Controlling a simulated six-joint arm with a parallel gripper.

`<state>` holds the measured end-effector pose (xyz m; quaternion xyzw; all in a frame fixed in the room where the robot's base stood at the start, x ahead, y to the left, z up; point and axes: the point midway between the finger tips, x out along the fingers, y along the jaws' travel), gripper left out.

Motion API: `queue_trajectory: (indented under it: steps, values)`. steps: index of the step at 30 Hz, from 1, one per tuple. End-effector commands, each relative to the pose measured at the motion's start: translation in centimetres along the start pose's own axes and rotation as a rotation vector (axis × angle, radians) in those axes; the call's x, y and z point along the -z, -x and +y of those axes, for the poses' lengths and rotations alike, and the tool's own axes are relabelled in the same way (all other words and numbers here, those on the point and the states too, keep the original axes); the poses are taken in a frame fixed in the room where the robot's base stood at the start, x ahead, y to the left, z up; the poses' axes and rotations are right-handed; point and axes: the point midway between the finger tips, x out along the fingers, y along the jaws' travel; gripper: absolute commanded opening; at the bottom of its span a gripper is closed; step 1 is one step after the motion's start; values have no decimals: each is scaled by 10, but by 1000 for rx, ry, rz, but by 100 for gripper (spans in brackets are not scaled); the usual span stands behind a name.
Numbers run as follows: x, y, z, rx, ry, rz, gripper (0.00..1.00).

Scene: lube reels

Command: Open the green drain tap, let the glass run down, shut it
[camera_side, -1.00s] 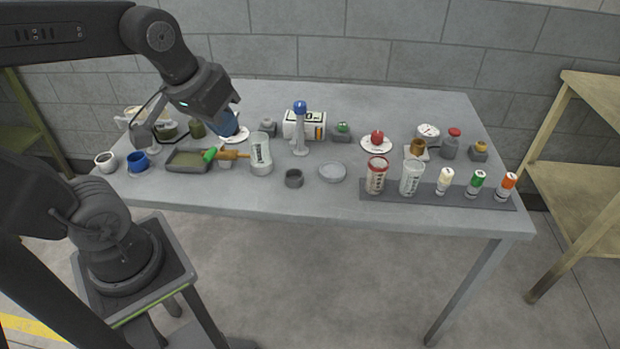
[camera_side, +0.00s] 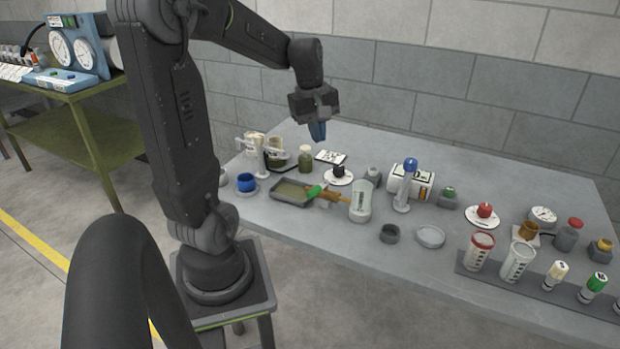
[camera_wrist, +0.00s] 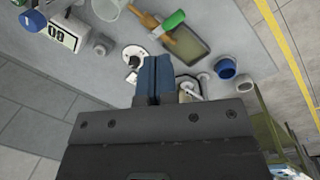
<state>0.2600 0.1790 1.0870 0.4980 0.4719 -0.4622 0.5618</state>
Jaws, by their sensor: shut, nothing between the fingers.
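The green drain tap handle (camera_side: 316,191) sits on a brass tap (camera_side: 334,198) that joins the lower side of a clear glass (camera_side: 361,201). The tap's outlet end lies over a shallow grey tray (camera_side: 292,192) with olive liquid in it. In the wrist view the green handle (camera_wrist: 174,20) and the tray (camera_wrist: 190,45) show near the top. The level in the glass is too small to tell. My gripper (camera_side: 317,132) has blue fingers, pointing down, well above the back of the table. Its fingers (camera_wrist: 155,80) are together, with nothing between them, apart from the tap.
A blue cup (camera_side: 246,182) stands left of the tray. A white plate (camera_side: 338,177) with a dark knob and an olive jar (camera_side: 305,158) stand behind. A blue-topped post (camera_side: 405,187) and a white box (camera_side: 410,180) stand right of the glass.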

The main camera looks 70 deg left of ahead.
Motion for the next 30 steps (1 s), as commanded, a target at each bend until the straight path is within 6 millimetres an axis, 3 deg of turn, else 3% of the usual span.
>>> queue_trajectory:
  steps: [1, 3, 6, 9, 16, 30]
  values:
    - [26, -6, -6, 16, 140, -26, 0]
    - [53, -12, -15, 31, 299, -55, 0]
    - [78, -18, -25, 43, 456, -83, 0]
    - [91, -22, -31, 50, 537, -98, 0]
    - [91, -42, -33, 54, 556, -104, 0]
    - [74, -130, -31, 54, 548, -103, 0]
